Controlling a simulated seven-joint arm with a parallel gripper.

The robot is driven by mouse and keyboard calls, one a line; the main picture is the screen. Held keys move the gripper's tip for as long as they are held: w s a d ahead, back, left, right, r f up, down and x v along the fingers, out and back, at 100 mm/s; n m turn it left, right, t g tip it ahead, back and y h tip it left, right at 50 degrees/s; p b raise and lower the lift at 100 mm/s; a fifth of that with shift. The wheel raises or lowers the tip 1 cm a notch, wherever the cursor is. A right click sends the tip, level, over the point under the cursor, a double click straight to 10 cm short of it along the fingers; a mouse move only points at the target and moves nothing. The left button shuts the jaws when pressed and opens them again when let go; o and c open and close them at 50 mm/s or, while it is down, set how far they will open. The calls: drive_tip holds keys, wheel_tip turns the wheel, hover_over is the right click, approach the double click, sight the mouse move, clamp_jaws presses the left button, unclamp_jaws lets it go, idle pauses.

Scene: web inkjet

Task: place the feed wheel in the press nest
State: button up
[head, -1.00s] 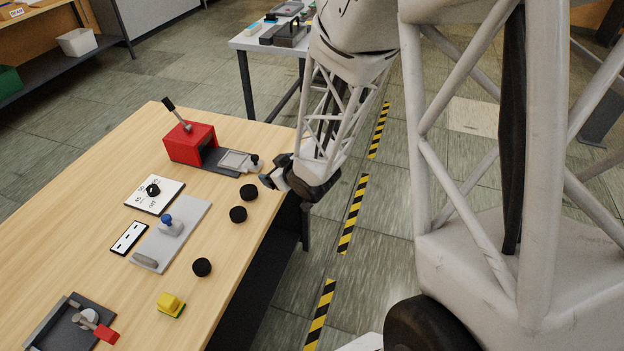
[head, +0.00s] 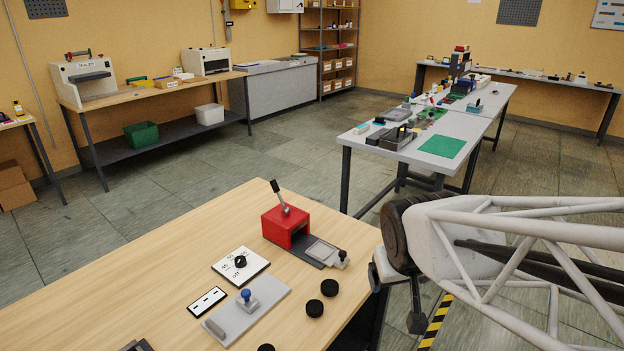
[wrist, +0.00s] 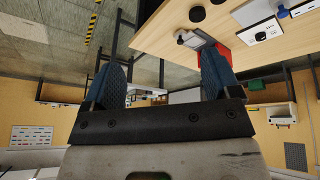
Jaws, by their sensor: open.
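Several black round discs, likely feed wheels, lie on the wooden table; one (head: 329,288) is near its right edge, with another (head: 315,308) just in front. One disc (wrist: 197,13) shows at the top of the wrist view. The red press (head: 283,226) stands behind them, its lever up. Its grey nest plate (head: 321,251) extends to the right and looks empty. My gripper (head: 398,298) is beyond the table's right edge, right of the nest and discs. In the wrist view my gripper (wrist: 160,75) is open, with nothing between its fingers.
A white dial plate (head: 240,264), a black slotted plate (head: 206,301) and a grey fixture with a blue knob (head: 247,302) occupy the table left of the discs. A second bench (head: 440,147) with parts stands behind. The table's left part is bare.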

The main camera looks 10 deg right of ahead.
drive_tip(key=s+a+r+g+y, duration=0.1)
drive_tip(key=s+a+r+g, duration=0.1)
drive_tip(key=s, duration=0.6)
drive_tip(key=shift+s+a+r, duration=0.25)
drive_tip(key=shift+r, duration=0.6)
drive_tip(key=shift+o, duration=0.5)
drive_tip(key=shift+w, duration=0.1)
drive_tip(key=w+a+f+m+g, duration=0.15)
drive_tip(key=w+f, duration=0.25)
drive_tip(key=w, duration=0.6)
drive_tip(key=w+f+m, duration=0.3)
drive_tip(key=w+f, duration=0.1)
drive_tip(key=w, duration=0.5)
drive_tip(key=w+a+f+m, duration=0.1)
drive_tip(key=w+f, duration=0.3)
drive_tip(key=f, duration=0.1)
drive_tip(key=w+a+f+m, duration=0.1)
drive_tip(key=w+f, duration=0.4)
drive_tip(key=f, duration=0.1)
drive_tip(key=w+f+m+g, duration=0.1)
drive_tip(key=w+f, duration=0.4)
drive_tip(key=shift+w+a+f+m, duration=0.1)
drive_tip(key=shift+a+f+m, duration=0.1)
drive_tip(key=shift+a+m, duration=0.2)
drive_tip(key=shift+w+f, duration=0.2)
drive_tip(key=shift+f, duration=0.15)
